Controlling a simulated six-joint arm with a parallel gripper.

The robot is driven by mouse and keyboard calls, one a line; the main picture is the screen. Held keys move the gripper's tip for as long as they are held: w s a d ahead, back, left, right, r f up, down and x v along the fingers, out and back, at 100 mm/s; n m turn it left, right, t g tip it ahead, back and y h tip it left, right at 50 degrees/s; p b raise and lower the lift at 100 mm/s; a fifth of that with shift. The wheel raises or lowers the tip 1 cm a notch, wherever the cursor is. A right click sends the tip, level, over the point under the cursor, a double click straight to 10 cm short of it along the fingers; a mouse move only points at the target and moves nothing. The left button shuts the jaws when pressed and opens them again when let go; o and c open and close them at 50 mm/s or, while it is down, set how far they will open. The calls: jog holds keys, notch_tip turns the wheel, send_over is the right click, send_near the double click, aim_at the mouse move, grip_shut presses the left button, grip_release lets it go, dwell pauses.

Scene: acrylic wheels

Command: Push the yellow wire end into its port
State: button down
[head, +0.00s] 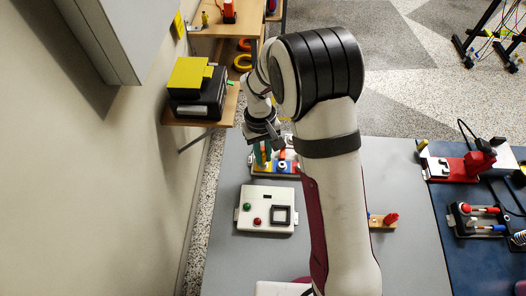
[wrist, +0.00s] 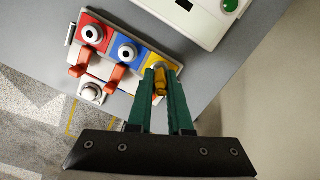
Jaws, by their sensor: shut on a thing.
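The port board (wrist: 72,50) carries a red block (wrist: 92,32), a blue block (wrist: 127,51) and a yellow block (wrist: 172,63) in a row. The red and blue blocks each show a round white port. My gripper (wrist: 160,92) has green fingers shut on the yellow wire end (wrist: 159,80), right in front of the yellow block. The fingers hide the yellow port, so I cannot tell whether the wire end is inside it. In the head view, my gripper (head: 264,155) is at the left part of the board (head: 287,174).
Red-orange parts (wrist: 118,77) stick out beside the red and blue blocks. A white panel with a green and a red button (head: 266,209) lies close to the board. A wooden shelf with a black and yellow stack (head: 197,88) stands at the left wall.

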jog(key=shift+f, duration=0.25)
jog(key=c, duration=0.8)
grip_release()
jog(key=shift+o, duration=0.2)
notch_tip(320, 180, up, 16)
jog(key=w, duration=0.1)
jog(key=shift+w+a+f, duration=0.15)
jog(key=shift+w+a, duration=0.2)
jog(key=shift+a, duration=0.05)
jog(key=s+d+r+m+y, duration=0.1)
jog(key=s+d+r+m, duration=0.35)
jog(key=s+d, duration=0.4)
jog(key=s+f+m, duration=0.1)
jog(key=s+m, duration=0.2)
jog(key=s, duration=0.5)
jog(key=s+d+f+m+t+y, duration=0.1)
jog(key=s+m, duration=0.2)
jog(key=s, duration=0.5)
jog(key=shift+s+d+f, duration=0.3)
jog(key=shift+s, duration=0.05)
